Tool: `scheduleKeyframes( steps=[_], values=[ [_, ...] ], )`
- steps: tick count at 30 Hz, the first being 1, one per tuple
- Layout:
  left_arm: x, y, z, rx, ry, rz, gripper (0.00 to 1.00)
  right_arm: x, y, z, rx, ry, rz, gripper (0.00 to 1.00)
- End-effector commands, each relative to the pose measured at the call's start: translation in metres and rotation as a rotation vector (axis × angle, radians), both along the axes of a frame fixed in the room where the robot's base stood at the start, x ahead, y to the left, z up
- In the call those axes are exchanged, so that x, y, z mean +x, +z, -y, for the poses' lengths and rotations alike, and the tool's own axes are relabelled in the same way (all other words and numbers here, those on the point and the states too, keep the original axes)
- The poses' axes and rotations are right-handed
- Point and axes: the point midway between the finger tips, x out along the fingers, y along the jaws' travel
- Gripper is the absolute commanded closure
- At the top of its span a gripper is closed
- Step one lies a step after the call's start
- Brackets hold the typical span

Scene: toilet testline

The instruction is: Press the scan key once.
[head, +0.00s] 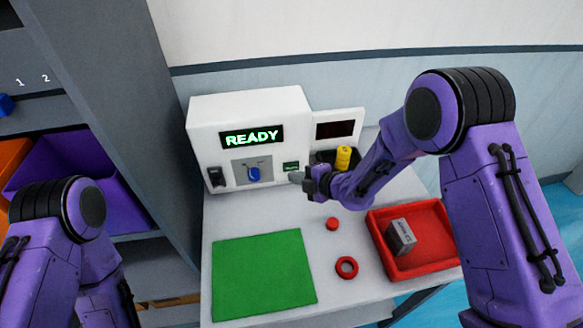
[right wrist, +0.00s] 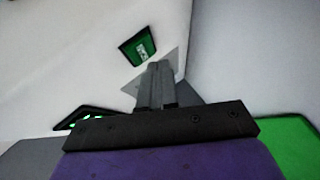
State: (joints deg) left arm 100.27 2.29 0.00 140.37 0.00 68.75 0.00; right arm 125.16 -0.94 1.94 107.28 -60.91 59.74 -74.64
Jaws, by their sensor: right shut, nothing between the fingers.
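The white testing machine (head: 245,110) stands at the back of the table, and its screen (head: 251,137) reads READY in green. A small green key (head: 291,167) sits low on its front face, right of a blue knob (head: 254,174). The green key also shows in the right wrist view (right wrist: 138,48), with lettering too blurred to read. My right gripper (head: 294,177) is shut and empty, its fingertips close below the key. In the right wrist view its fingers (right wrist: 158,66) point toward the panel near the key; I cannot tell whether they touch. My left gripper is out of view.
A green mat (head: 263,274), a red button-like disc (head: 332,224) and a red ring (head: 346,267) lie on the table. A red tray (head: 430,262) holds a grey box (head: 401,237). A yellow object (head: 343,157) stands in a dark holder behind my right forearm. Shelves are at left.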

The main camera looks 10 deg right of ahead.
Motion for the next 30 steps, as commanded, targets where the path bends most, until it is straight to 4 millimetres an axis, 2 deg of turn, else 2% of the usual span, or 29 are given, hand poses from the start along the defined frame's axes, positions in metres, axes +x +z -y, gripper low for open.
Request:
scheduleKeyframes(
  steps=[30],
  values=[
    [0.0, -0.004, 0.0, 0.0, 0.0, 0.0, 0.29, 0.011, 0.0, 0.0, 0.0, 0.0, 0.0, 1.0]
  ],
)
